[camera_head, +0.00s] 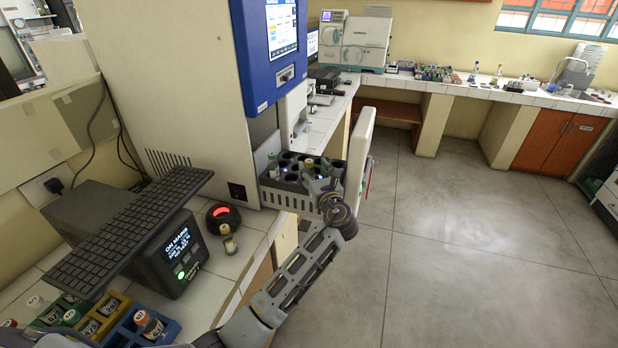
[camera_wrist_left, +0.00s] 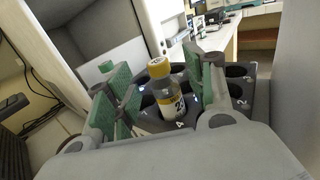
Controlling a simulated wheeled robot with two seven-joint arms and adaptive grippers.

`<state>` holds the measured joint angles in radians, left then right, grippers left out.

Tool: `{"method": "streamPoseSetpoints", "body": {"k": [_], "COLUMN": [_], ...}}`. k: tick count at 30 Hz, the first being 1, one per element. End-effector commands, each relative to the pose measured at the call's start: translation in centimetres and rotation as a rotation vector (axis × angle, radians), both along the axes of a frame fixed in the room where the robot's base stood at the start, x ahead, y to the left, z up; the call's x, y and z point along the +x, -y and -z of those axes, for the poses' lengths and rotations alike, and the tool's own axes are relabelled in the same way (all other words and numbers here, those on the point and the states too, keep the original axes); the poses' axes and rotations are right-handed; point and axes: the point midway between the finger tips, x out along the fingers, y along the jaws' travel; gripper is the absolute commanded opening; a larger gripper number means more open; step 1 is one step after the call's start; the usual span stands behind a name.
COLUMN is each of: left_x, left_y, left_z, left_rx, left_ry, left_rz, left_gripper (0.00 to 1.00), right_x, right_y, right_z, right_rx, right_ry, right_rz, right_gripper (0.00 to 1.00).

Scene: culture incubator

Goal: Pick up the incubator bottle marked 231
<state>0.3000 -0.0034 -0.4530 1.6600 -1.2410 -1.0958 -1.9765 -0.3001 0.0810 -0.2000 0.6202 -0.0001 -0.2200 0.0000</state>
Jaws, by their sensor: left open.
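A small clear bottle with a yellow cap (camera_wrist_left: 165,92) stands upright in the incubator's black rack (camera_head: 290,197). Its label shows a "2" first; the remaining digits are cut off or too small to read. Its cap also shows in the head view (camera_head: 308,163). My left gripper (camera_head: 318,180) is open, its green-padded fingers on either side of this bottle in the wrist view, with gaps visible. A green-capped bottle (camera_head: 272,164) stands in the rack further left. My right gripper is not in view.
The incubator's open white door (camera_head: 359,160) stands close right of the rack. On the counter are a bottle (camera_head: 229,241), a red-lit round device (camera_head: 223,214), a black display unit (camera_head: 175,255) and a keyboard (camera_head: 125,232). Coloured racks of bottles (camera_head: 120,330) sit at lower left.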

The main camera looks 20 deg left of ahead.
Motion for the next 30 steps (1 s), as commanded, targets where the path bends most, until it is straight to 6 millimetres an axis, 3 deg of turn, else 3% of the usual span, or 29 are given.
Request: {"method": "streamPoseSetpoints", "body": {"k": [13, 29, 30], "left_x": [3.5, 3.8, 3.8], "left_y": [-2.5, -2.7, -2.7], "left_z": [-0.3, -0.2, -0.2], "left_rx": [0.001, 0.001, 0.001], "left_ry": [0.0, -0.001, -0.001], "left_rz": [-0.001, 0.0, -0.001], "left_gripper": [0.54, 0.54, 0.5], "right_x": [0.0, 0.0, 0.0], "right_y": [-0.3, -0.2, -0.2], "right_z": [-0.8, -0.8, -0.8], "right_rx": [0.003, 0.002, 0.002], "right_ry": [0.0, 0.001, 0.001], "right_rz": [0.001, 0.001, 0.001], "right_gripper": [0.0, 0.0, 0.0]}}
